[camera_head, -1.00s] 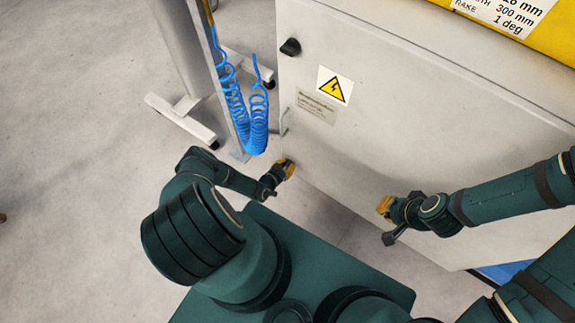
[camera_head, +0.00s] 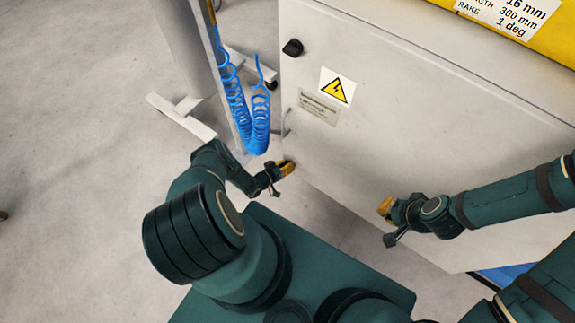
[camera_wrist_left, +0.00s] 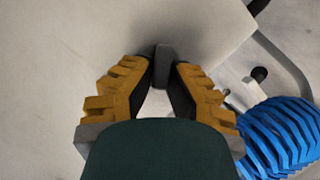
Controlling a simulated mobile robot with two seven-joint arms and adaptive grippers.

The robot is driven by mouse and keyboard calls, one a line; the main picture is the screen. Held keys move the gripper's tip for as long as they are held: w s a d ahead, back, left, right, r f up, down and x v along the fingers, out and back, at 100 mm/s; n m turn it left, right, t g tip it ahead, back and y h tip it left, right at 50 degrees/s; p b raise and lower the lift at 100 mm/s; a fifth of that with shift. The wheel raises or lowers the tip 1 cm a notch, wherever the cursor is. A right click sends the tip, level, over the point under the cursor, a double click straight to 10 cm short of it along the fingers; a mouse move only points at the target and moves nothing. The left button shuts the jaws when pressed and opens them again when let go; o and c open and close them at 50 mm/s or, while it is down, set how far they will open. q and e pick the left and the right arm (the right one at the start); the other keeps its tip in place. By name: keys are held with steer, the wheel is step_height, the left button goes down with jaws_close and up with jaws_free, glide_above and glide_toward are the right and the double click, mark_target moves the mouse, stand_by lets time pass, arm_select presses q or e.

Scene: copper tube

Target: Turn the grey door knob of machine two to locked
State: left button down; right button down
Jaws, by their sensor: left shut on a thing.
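The machine's light grey door panel (camera_head: 400,130) fills the right of the head view. My left gripper (camera_head: 287,168) is at the panel's lower left edge. In the left wrist view its yellow-padded fingers (camera_wrist_left: 164,82) are shut on the dark grey knob (camera_wrist_left: 165,62), which stands out from the panel. The knob's base and any lock marks are hidden, so I cannot tell its turn angle. The head view does not show the knob behind the fingers. My right gripper (camera_head: 386,206) is in front of the panel, apart from any knob; its finger opening is unclear.
A black knob (camera_head: 292,47) sits high on the panel, above a yellow warning sign (camera_head: 337,86) and a label. A coiled blue hose (camera_head: 250,115) hangs by a post left of the panel; it is close to the left fingers in the wrist view (camera_wrist_left: 275,135). Open floor lies left.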

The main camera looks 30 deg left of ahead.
arm_select(q)
steer(key=shift+d+f, duration=0.1)
steer(key=shift+d, duration=0.05)
steer(key=c, duration=1)
jaws_free()
steer(key=v, duration=1.2)
